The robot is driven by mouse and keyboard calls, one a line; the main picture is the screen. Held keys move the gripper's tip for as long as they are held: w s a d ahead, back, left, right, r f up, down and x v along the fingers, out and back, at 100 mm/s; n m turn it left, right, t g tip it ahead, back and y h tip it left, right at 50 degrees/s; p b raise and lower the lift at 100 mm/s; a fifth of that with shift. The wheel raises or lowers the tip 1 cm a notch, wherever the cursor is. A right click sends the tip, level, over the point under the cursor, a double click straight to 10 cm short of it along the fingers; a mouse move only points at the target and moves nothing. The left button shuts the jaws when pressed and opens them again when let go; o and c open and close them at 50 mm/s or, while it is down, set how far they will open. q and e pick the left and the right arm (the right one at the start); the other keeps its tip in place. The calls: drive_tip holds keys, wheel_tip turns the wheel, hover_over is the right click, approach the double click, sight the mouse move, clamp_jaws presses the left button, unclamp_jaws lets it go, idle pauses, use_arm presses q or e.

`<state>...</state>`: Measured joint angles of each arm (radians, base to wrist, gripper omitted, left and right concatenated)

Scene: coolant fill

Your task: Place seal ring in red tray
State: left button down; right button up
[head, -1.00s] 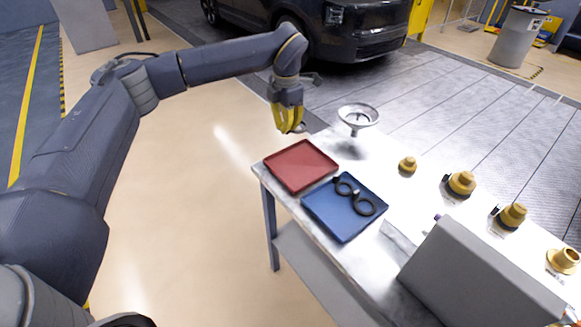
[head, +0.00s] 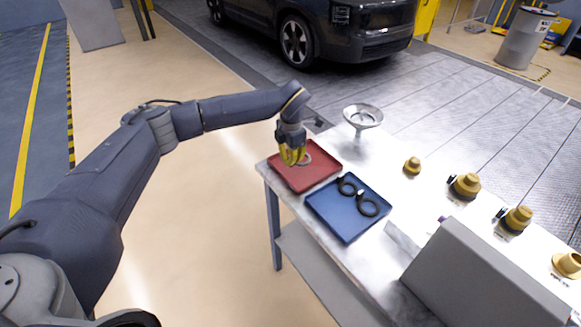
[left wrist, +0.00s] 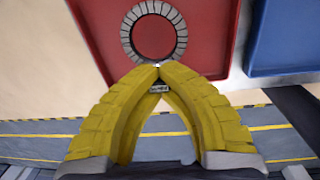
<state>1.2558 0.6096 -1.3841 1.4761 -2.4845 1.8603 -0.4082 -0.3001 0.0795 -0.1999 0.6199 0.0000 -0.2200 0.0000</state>
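The red tray (head: 322,176) lies at the left end of the table, and it also fills the upper middle of the left wrist view (left wrist: 100,35). My left gripper (head: 292,162) points down over this tray. In the left wrist view its yellow fingertips (left wrist: 158,69) meet at the near rim of a grey seal ring (left wrist: 180,38), closed on it. The ring shows against the tray floor; in the head view it (head: 308,158) is partly hidden by the fingers. I cannot tell whether it touches the floor. My right gripper is not in view.
A blue tray (head: 335,222) with black rings (head: 367,205) sits beside the red one. A metal funnel (head: 362,117) stands behind. Several yellow caps (head: 466,185) and a large grey box (head: 480,275) occupy the table's right part.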

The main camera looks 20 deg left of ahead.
use_arm(q)
drive_tip(key=shift+f, duration=1.7)
drive_tip(key=c, duration=2.2)
unclamp_jaws()
drive_tip(key=shift+f, duration=0.1)
drive_tip(key=c, duration=1.6)
unclamp_jaws()
drive_tip(key=r, duration=1.2)
drive_tip(key=shift+s+d+r, duration=0.1)
drive_tip(key=shift+s+d, duration=0.1)
drive_tip(key=shift+s, duration=0.2)
